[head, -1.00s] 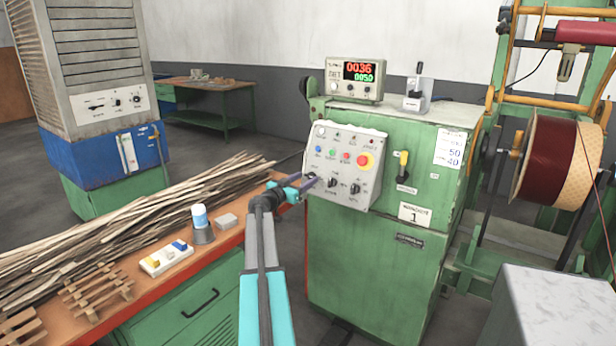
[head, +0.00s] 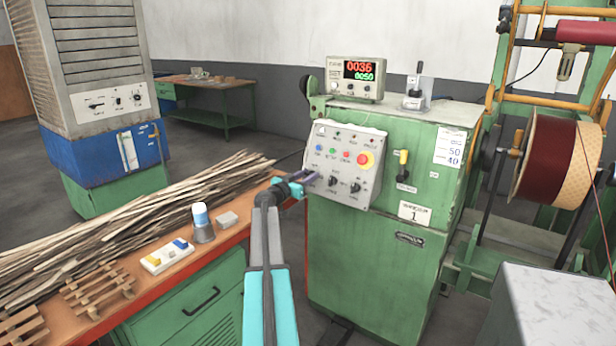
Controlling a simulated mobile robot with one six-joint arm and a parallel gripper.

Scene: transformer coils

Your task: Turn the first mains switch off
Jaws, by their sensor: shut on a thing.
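The grey control panel (head: 345,142) is on the front of the green machine cabinet (head: 365,265). It has a lower row of dark rotary switches, with a middle one (head: 333,181) and a right one (head: 355,187) in view. My gripper (head: 313,178) is at the left end of this row, shut on the leftmost rotary switch. Its fingers hide that switch, so its setting cannot be read. A yellow-handled lever switch (head: 403,162) is on the cabinet front right of the panel, its handle upright. Which switch is labelled mains cannot be read.
A red emergency button (head: 364,159) and small coloured buttons sit above the row. A lit display (head: 357,76) stands on the cabinet. The orange-topped workbench (head: 215,245) with wooden strips (head: 130,210) lies left of my arm. A pale block (head: 555,305) is at front right.

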